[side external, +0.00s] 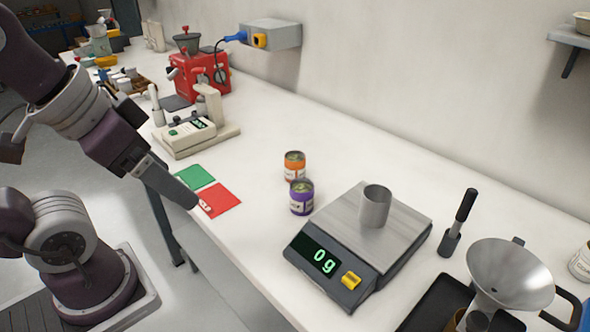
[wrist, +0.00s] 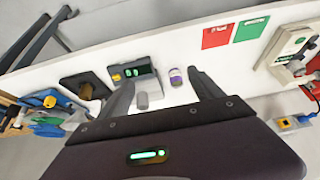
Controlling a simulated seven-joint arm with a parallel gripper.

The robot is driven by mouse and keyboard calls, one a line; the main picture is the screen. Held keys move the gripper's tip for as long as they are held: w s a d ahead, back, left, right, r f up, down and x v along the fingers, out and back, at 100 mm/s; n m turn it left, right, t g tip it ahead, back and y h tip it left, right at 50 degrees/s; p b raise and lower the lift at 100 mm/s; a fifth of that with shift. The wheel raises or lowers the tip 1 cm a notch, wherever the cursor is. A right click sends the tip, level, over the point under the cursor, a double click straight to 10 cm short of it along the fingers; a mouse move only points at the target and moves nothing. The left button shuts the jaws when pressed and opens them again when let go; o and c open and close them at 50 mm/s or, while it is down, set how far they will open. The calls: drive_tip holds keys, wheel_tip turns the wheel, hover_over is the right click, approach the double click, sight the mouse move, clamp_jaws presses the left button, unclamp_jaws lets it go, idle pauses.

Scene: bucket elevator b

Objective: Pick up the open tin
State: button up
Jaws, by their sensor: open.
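Two labelled tins stand upright on the bench in the side external view: an orange one (side external: 294,167) and a purple one (side external: 302,198) just in front of it. Both tops look greenish; I cannot tell surely which is open. A plain grey metal cup (side external: 374,208) stands on the scale (side external: 340,255), which reads 0 g. My gripper (side external: 195,206) is left of the tins, by the red card, apart from them. In the wrist view my open gripper (wrist: 161,76) is empty; the purple tin (wrist: 175,77) shows between its fingers, farther off. The orange tin is not visible there.
Red (side external: 219,199) and green (side external: 194,178) cards lie left of the tins. A beige device (side external: 185,137) and red machine (side external: 200,73) stand farther back. A funnel (side external: 508,272) and dark tray (side external: 440,306) are right of the scale.

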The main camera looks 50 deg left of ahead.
drive_tip(key=n+g, duration=0.5)
drive_tip(key=n, duration=1.1)
hover_over(295, 168)
drive_tip(key=a, duration=0.1)
wheel_tip(295, 168, down, 14)
drive_tip(key=shift+n+g, duration=0.3)
drive_tip(key=shift+n, duration=0.2)
drive_tip(key=f, duration=0.3)
drive_tip(key=w+f, duration=0.1)
drive_tip(key=f, duration=0.3)
drive_tip(key=w+a+f, duration=0.1)
drive_tip(key=f, duration=0.2)
drive_tip(key=shift+f, duration=0.15)
clamp_jaws()
